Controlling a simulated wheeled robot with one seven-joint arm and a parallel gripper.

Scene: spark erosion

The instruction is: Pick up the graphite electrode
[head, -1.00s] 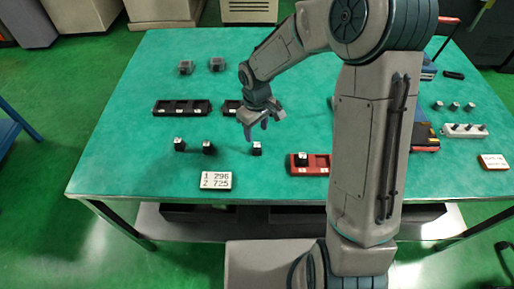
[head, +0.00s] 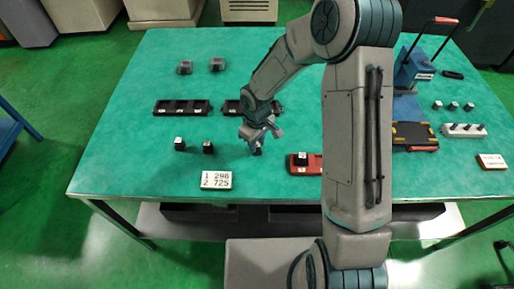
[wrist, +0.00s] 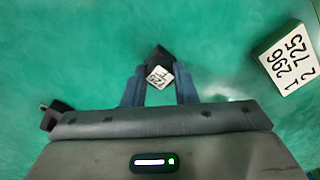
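A small black block with a white numbered label, which looks like a graphite electrode (head: 257,151), stands on the green table. In the wrist view this electrode (wrist: 159,70) sits turned at an angle between and slightly beyond the fingertips; its label is too small to read surely. My gripper (head: 256,141) is low over it. In the wrist view my gripper (wrist: 160,88) is open, with one blue finger on each side and no visible grip on the block. Two similar black blocks (head: 180,144) (head: 208,147) stand to the left. Another block (head: 302,157) sits in a red tray (head: 316,167).
Black slotted trays (head: 182,108) lie behind. A blue press-like device (head: 414,68) and white strip (head: 464,130) are right. Table left of the blocks is clear.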

